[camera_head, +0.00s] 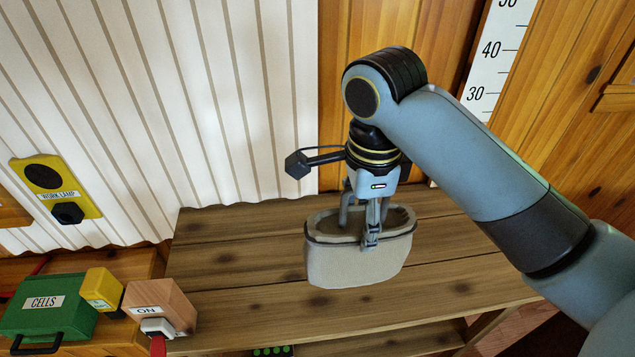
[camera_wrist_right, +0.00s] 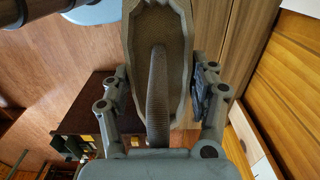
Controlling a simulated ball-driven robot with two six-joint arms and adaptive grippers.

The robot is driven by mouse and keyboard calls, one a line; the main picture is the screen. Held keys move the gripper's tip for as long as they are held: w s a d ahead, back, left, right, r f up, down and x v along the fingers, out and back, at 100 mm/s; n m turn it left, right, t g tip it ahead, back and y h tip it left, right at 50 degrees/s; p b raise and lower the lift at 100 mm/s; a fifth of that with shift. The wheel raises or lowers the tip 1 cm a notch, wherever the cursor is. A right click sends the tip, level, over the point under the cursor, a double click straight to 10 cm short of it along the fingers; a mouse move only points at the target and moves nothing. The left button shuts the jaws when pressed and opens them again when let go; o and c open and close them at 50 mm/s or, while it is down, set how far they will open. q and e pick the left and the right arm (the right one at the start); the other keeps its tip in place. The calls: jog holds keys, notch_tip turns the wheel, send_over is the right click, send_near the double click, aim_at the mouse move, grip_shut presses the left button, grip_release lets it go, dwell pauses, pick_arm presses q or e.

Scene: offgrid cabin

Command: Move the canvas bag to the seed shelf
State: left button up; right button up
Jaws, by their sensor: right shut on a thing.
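The canvas bag (camera_head: 355,262) is beige with a dark rim and an open top, and it hangs upright in the head view. My right gripper (camera_head: 362,228) comes down from above and is shut on the bag at its top. In the right wrist view, the bag (camera_wrist_right: 187,50) lies between the two fingers, with a curved strap (camera_wrist_right: 158,95) between them. Behind and below the bag is a wooden plank shelf (camera_head: 230,265); I cannot tell whether the bag touches it. No label shows on this shelf. My left gripper is out of view.
At lower left are a green case marked CELLS (camera_head: 45,305), a yellow block (camera_head: 101,288) and a wooden switch box (camera_head: 160,302). A yellow work lamp switch (camera_head: 52,188) is on the corrugated wall. The planks left of the bag are bare.

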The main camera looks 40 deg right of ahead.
aim_at(332, 212)
jog(key=w+a+f, duration=0.1)
jog(key=w, duration=0.1)
jog(key=w+a+f, duration=0.1)
jog(key=w, duration=0.1)
jog(key=shift+a+f, duration=0.3)
jog(key=shift+w+a+f+p, duration=0.15)
jog(key=shift+w+a+f, duration=0.15)
jog(key=shift+w, duration=0.15)
jog(key=shift+w+a+f+p, duration=0.15)
jog(key=shift+w+f, duration=0.15)
jog(key=shift+w, duration=0.1)
jog(key=shift+w+a+f+p, duration=0.15)
jog(key=shift+w+a+f, duration=0.05)
jog(key=shift+f, duration=0.7)
jog(key=shift+w+a+f+p, duration=0.1)
jog(key=shift+w+a+f, duration=0.1)
jog(key=shift+f, duration=0.7)
jog(key=shift+w+a+f+p, duration=0.15)
jog(key=shift+a+f, duration=0.05)
jog(key=shift+f, duration=0.7)
jog(key=o, duration=1.7)
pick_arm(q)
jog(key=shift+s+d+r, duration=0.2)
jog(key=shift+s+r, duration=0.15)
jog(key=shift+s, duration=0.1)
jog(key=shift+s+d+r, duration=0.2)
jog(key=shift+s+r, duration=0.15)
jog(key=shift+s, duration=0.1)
